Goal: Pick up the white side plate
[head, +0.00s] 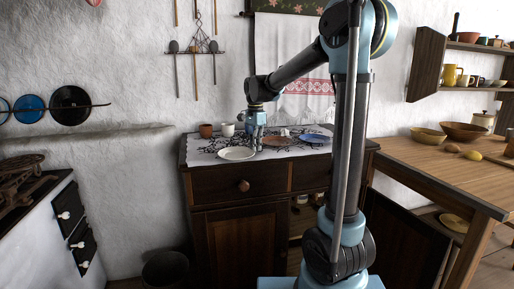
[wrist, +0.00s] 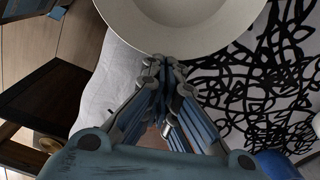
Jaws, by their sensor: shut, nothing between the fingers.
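The white side plate (head: 237,154) lies on the patterned cloth at the front left of the dark cabinet top. In the wrist view the plate (wrist: 130,22) fills the top, cut off by the frame edge. My gripper (head: 257,142) is just right of the plate in the head view. In the wrist view my gripper (wrist: 163,62) has its fingertips together at the plate's near rim, overlapping it in the picture. I cannot tell whether they touch it. The fingers are shut with nothing between them.
A brown plate (head: 277,141) and a blue plate (head: 314,138) lie right of my gripper. A terracotta cup (head: 206,131) and a white cup (head: 228,130) stand behind the white plate. The wall is close behind. A wooden table (head: 440,165) stands at the right.

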